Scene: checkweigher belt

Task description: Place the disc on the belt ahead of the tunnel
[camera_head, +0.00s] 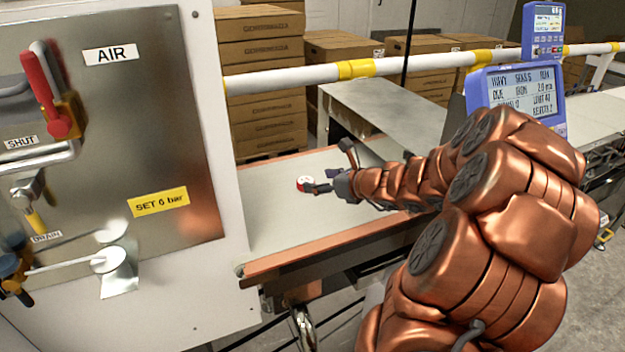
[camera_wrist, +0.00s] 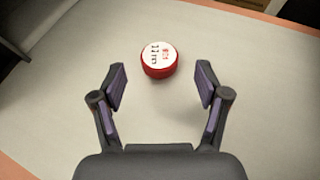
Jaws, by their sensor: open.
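The disc (camera_wrist: 159,60) is small and red with a white printed top. In the wrist view it lies flat on the pale belt (camera_wrist: 50,110), just beyond my fingertips and roughly midway between them. My gripper (camera_wrist: 161,86) is open, with both purple-padded fingers apart from the disc. In the head view the disc (camera_head: 304,184) shows on the belt (camera_head: 275,215) at the left of my gripper (camera_head: 335,167). The tunnel cannot be told for certain in these views.
A steel panel (camera_head: 110,150) with valves and labels stands at the left. A white and yellow rail (camera_head: 290,78) runs above the belt. Blue display units (camera_head: 515,92) stand at the right. Stacked cartons (camera_head: 262,80) are behind. The belt around the disc is clear.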

